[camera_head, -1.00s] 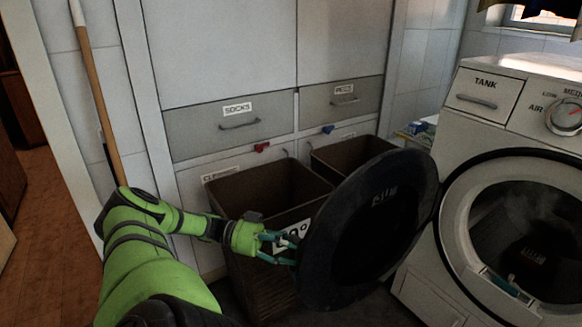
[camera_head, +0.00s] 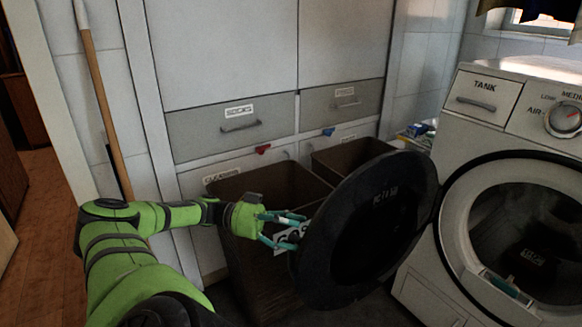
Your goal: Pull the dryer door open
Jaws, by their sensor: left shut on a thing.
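The dryer door (camera_head: 368,232) is a round dark disc, swung wide open to the left of the white dryer (camera_head: 440,200). The round dryer opening (camera_head: 525,235) is uncovered, with a dark interior. My left gripper (camera_head: 298,231), green with teal fingers, is at the left rim of the door. Its fingers are closed at the door's edge, and the exact contact is partly hidden by the door. My right gripper is out of view.
Two brown laundry bins (camera_head: 262,185) stand behind my left gripper, below grey drawers (camera_head: 230,125). A wooden pole (camera_head: 101,100) leans at the left wall. The brown floor (camera_head: 45,230) at the left is clear.

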